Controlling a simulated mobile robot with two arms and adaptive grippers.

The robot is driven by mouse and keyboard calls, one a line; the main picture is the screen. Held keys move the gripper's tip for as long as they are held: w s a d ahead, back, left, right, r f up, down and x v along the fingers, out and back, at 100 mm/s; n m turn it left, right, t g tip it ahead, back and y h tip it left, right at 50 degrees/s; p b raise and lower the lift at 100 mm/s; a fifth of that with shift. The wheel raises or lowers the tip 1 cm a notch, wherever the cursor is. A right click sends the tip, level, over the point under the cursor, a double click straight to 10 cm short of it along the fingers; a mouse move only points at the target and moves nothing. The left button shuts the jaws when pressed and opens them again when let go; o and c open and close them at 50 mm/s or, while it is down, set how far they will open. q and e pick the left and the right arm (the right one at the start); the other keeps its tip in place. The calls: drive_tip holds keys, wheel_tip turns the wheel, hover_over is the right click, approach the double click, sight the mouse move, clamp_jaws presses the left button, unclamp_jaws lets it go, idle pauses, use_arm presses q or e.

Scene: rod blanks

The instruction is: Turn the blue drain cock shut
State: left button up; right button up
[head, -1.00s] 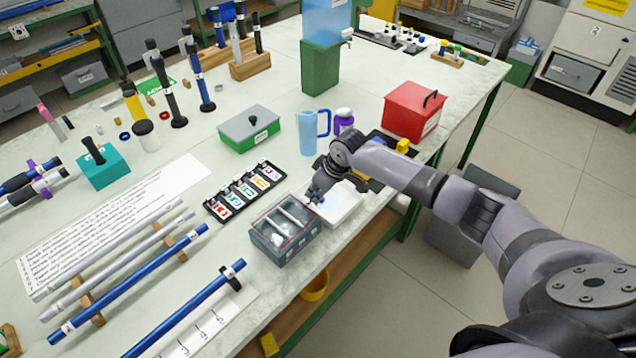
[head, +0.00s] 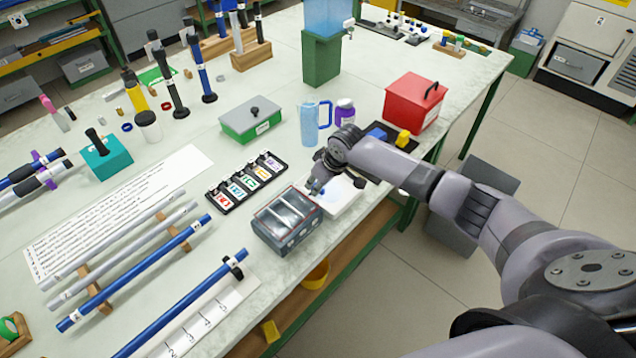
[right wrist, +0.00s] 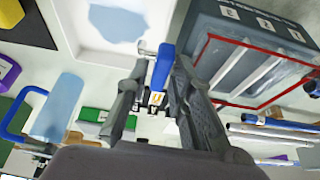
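The blue drain cock (right wrist: 163,66) is a short blue lever on a metal spout, between the grey tank (right wrist: 238,62) and a white tray (right wrist: 88,50) in the right wrist view. The lever lies between the two fingers of my right gripper (right wrist: 160,68). The fingers are close on either side, but I cannot tell whether both touch it. In the head view the grey tank with a clear lid (head: 287,221) stands by the bench's front edge. My right gripper (head: 316,187) is at its back right corner, beside the white tray (head: 343,198). My left gripper is not in view.
A light blue jug (head: 308,124), a purple jar (head: 345,112) and a red box (head: 412,103) stand behind my right arm. A black rack of labelled cards (head: 245,181) lies left of the tank. Blue and grey rods (head: 135,272) lie at the front left.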

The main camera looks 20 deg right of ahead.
drive_tip(key=v, duration=1.2)
idle(0.3)
